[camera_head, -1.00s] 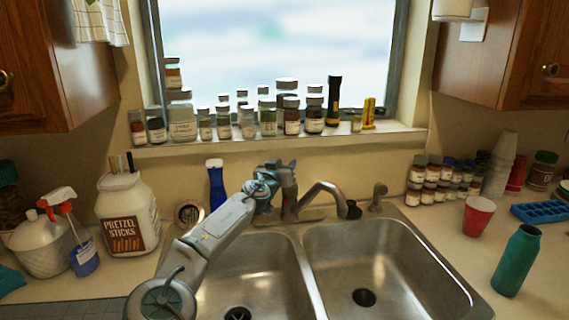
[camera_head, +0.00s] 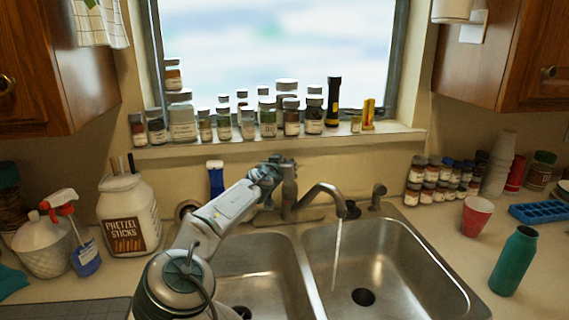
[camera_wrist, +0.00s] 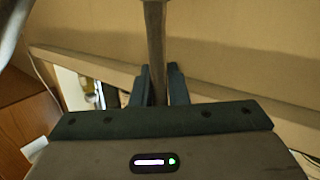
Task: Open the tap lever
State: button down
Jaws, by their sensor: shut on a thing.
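The metal tap (camera_head: 290,197) stands behind the divider of the double sink, with its curved spout over the right basin. A thin stream of water (camera_head: 337,252) falls from the spout into that basin. My gripper (camera_head: 278,163) is at the top of the tap, reaching in from the left. In the wrist view, the grey tap lever (camera_wrist: 156,45) runs down between the two dark fingers of my gripper (camera_wrist: 160,78), which are shut on it. In the head view the lever is mostly hidden by the gripper.
A blue bottle (camera_head: 215,178) stands behind my arm. A pretzel jar (camera_head: 127,215) and a spray bottle (camera_head: 86,255) are on the left counter. A red cup (camera_head: 477,216) and a green bottle (camera_head: 513,261) stand on the right. Several jars line the window sill (camera_head: 380,134).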

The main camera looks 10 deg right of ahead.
jog(key=shift+w+d+r+g+y+p, duration=0.4)
jog(key=shift+w+d+g+y+p, duration=0.2)
jog(key=shift+g+p, duration=0.45)
jog(key=shift+w+d+f+g+y+p, duration=0.2)
jog(key=shift+w+g+y+p, duration=0.15)
jog(key=shift+p, duration=0.35)
jog(key=c, duration=1.4)
grip_release()
jog(key=shift+s+a, duration=0.1)
jog(key=b+v, duration=0.4)
jog(key=v, duration=0.9)
jog(key=shift+s+r, duration=0.2)
jog(key=shift+s, duration=0.05)
